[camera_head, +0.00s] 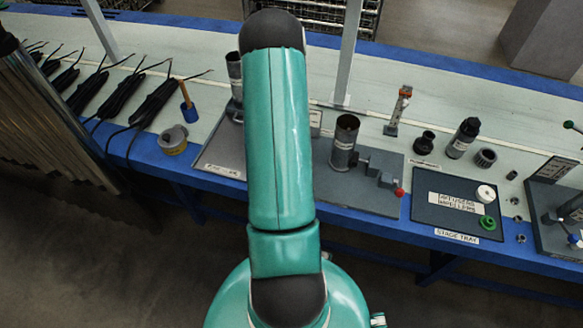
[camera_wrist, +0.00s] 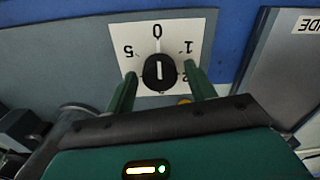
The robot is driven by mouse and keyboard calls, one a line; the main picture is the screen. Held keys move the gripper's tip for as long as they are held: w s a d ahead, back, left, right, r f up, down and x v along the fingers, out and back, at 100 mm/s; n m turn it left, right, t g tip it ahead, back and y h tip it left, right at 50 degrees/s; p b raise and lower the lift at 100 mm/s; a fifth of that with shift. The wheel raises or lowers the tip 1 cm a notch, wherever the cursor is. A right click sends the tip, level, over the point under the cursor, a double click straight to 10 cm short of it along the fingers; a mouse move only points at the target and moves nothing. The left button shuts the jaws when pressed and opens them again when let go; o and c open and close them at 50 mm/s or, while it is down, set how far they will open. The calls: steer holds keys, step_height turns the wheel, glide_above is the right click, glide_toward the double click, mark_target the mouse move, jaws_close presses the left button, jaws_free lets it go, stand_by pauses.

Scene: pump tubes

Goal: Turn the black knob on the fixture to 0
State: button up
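The black knob (camera_wrist: 159,71) shows in the wrist view, with a white line on its face. It sits on a white dial plate (camera_wrist: 204,36) marked 0, 1 and 5, with a 2 partly hidden. The white line lies along the direction of the 0 mark; I cannot tell which end is the pointer. My gripper (camera_wrist: 161,76) is open, with one green finger on each side of the knob. Contact with the knob is not clear. The grey fixture (camera_wrist: 62,65) surrounds the dial. In the head view my arm hides the knob and gripper.
In the wrist view a labelled grey plate (camera_wrist: 290,65) lies at right beyond a blue strip. In the head view the bench holds a metal cylinder (camera_head: 344,142), a stage tray (camera_head: 425,213), dark bottles (camera_head: 463,138), a tape roll (camera_head: 173,140) and black cables (camera_head: 125,92).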

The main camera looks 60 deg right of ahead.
steer(key=shift+r, duration=0.1)
step_height(320, 180, up, 14)
steer(key=shift+s+f, duration=0.15)
steer(key=shift+f, duration=0.05)
stand_by(0.5)
stand_by(0.4)
steer(key=w+a+r+n+t, duration=0.1)
steer(key=w+a+r+n, duration=0.2)
steer(key=w+a+r, duration=0.55)
steer(key=w+a+r+n+t, duration=0.2)
steer(key=w+a+r+n, duration=0.3)
steer(key=a+r, duration=0.6)
steer(key=s+a+r+n, duration=0.2)
steer(key=a+r, duration=0.1)
steer(key=a, duration=0.4)
steer(key=s+a+r+n+t, duration=0.1)
steer(key=s+a+r+n, duration=0.1)
steer(key=a, duration=0.6)
steer(key=s+a+r+n+t, duration=0.1)
steer(key=a+r, duration=0.3)
steer(key=a, duration=0.4)
steer(key=shift+s+a+n, duration=0.2)
steer(key=shift+s+n, duration=0.4)
